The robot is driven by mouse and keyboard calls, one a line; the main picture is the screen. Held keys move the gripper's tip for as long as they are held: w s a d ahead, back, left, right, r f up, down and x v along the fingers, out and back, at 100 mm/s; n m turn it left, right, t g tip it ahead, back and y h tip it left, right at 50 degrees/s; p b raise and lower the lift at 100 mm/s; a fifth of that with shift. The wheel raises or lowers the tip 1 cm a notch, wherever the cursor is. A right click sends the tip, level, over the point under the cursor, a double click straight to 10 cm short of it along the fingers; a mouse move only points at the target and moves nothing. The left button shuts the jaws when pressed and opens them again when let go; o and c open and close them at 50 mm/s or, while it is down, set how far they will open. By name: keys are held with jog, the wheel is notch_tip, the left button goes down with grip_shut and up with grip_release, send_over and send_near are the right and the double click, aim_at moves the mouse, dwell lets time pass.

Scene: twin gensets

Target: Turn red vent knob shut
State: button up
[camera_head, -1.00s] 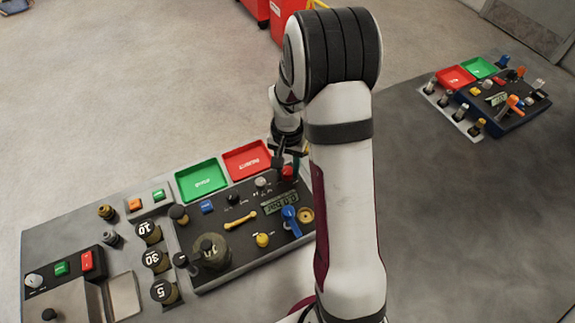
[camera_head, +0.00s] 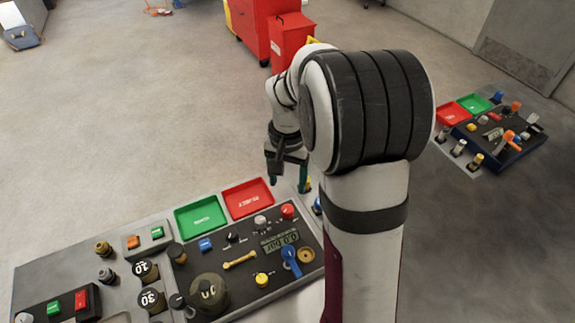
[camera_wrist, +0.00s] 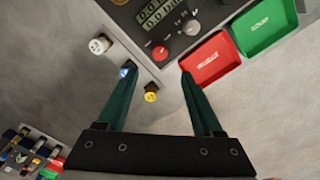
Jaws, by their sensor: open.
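The red vent knob (camera_head: 288,211) is on the near control panel, to the right of a pale grey knob (camera_head: 260,221) and above the display. In the wrist view the red knob (camera_wrist: 160,53) lies ahead of the fingertips, a little left of the red tray. My gripper (camera_head: 288,183) is raised above the bench behind the panel, clear of the knob.
A red tray (camera_head: 246,199) and a green tray (camera_head: 201,217) stand behind the panel. A blue lever (camera_head: 290,260), a brass-coloured ring (camera_head: 305,255) and a yellow knob (camera_head: 262,279) are close by. A second panel (camera_head: 500,133) stands at the right. Red cabinets (camera_head: 290,40) stand behind.

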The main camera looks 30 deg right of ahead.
notch_tip(320, 180, up, 6)
jog(key=shift+f, duration=0.1)
dwell(0.4)
jog(key=s+a+n, duration=0.1)
jog(key=s+a, duration=0.3)
jog(key=s, duration=0.3)
jog(key=s+a+n+y, duration=0.1)
jog(key=s+a, duration=0.4)
jog(key=s, duration=0.3)
jog(key=s+a+n, duration=0.1)
jog(key=s+a, duration=0.4)
jog(key=s, duration=0.3)
jog(key=shift+r+n+y, duration=0.3)
jog(key=shift+y, duration=0.1)
